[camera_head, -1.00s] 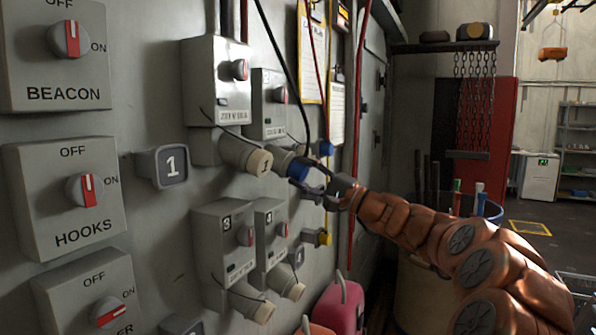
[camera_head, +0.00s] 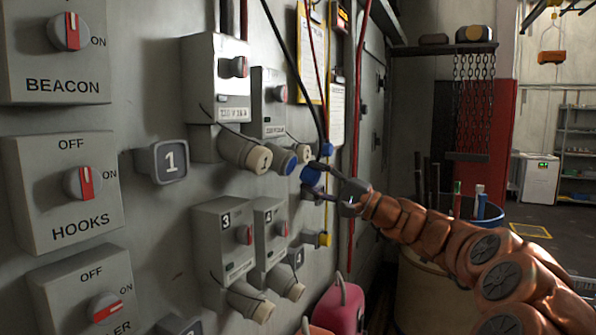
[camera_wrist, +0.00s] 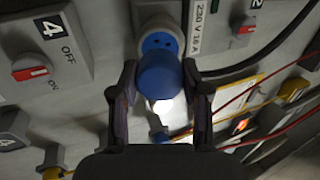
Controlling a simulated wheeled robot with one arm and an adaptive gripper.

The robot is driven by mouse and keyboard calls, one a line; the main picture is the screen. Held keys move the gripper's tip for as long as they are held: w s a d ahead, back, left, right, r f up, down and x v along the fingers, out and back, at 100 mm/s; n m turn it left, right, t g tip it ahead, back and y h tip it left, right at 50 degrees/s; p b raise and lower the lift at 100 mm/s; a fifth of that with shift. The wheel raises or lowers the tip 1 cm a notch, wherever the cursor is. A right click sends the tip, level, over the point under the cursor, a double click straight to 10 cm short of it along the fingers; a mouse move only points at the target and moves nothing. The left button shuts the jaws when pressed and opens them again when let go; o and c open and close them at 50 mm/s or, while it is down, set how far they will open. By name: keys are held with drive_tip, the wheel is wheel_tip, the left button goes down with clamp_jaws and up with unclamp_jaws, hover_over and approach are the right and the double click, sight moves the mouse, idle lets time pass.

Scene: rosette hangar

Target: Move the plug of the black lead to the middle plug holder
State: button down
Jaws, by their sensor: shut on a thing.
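The blue plug (camera_head: 311,176) of the black lead (camera_head: 293,73) is held in my gripper (camera_head: 318,182). In the wrist view, the round blue plug (camera_wrist: 160,76) sits between the two fingers of my gripper (camera_wrist: 160,92). It is clear of the blue-faced socket (camera_head: 287,162) under box 2, with a small gap. The socket face also shows in the wrist view (camera_wrist: 158,42). A grey holder (camera_head: 307,193), apparently the middle one, is partly hidden behind my gripper. Above it is another blue plug (camera_head: 326,149); below it, a yellow plug (camera_head: 324,239).
Cream socket 1 (camera_head: 246,155) juts out left of the plug. Boxes 3 (camera_head: 222,240) and 4 (camera_head: 270,235) are below. A red lead (camera_head: 359,90) hangs to the right. A pink canister (camera_head: 341,308) and a barrel (camera_head: 430,285) stand lower down.

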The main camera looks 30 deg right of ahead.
drive_tip(key=shift+b+v, duration=0.5)
drive_tip(key=shift+v, duration=0.8)
